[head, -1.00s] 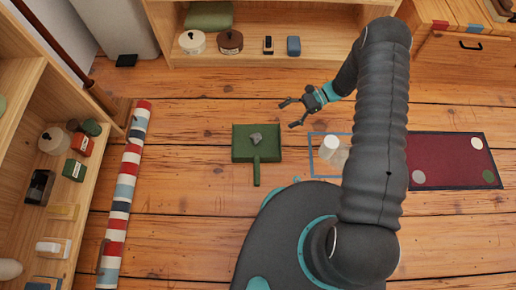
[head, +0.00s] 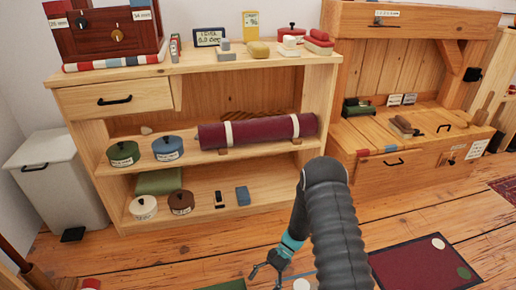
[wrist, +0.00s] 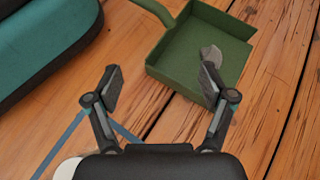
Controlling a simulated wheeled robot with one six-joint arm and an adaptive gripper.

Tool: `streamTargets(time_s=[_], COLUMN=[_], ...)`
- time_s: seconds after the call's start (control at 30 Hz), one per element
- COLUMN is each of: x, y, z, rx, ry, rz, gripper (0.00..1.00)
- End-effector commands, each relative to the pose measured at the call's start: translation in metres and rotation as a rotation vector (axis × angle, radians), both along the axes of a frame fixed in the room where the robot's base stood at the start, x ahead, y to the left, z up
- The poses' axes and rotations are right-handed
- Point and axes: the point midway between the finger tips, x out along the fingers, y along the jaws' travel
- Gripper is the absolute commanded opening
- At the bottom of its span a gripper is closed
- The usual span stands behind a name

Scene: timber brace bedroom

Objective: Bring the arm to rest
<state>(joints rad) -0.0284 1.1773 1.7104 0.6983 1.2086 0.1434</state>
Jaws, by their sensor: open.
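My gripper (head: 268,272) is low at the bottom of the head view, with its fingers apart and nothing between them. In the wrist view my open gripper (wrist: 161,82) hangs above the floor, near a green dustpan (wrist: 180,50). A grey lump (wrist: 211,56) lies in the dustpan, partly behind the right fingertip. Only a green edge of the dustpan (head: 228,285) shows at the bottom of the head view. My dark arm is bent, rising at the centre right and reaching down to the gripper.
A wooden shelf unit (head: 220,70) with pots and a maroon roll (head: 258,131) stands behind. A wooden bench (head: 410,150) is at the right. A maroon mat (head: 415,268) lies on the floor. A white object (head: 302,284) is close beside my gripper. A white bin (head: 55,180) stands left.

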Motion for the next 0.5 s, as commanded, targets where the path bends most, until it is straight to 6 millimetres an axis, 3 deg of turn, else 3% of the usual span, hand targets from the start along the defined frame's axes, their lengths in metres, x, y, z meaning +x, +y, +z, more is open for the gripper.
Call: streamTargets(time_s=[0.5], x=[-0.012], y=[-0.052], z=[0.131], rx=[-0.102], ry=[-0.299], rz=[0.263], gripper=[0.82])
